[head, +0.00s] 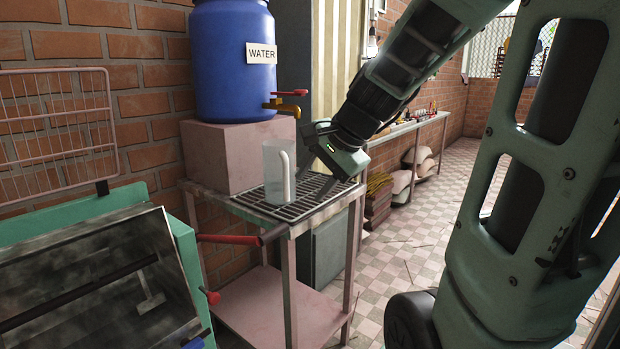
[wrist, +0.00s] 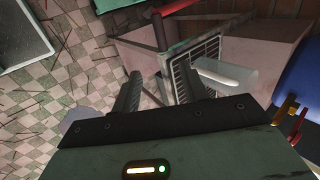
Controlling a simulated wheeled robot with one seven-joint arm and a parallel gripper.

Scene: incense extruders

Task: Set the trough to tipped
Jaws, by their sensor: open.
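The trough (head: 95,262) is a dark, smeared, glossy basin in a green frame at the lower left of the head view, with a paddle bar inside it. Its near part is cut off, and I cannot tell its tilt for sure. A bar with a red grip (head: 228,239) sticks out from its right side toward the metal stand; a red grip (wrist: 159,30) also shows at the top of the wrist view. A smaller red knob (head: 212,297) sits lower on the frame. My gripper (wrist: 162,88) is open and empty, above the stand, right of the trough.
Tiled floor (head: 410,235) lies open to the right.

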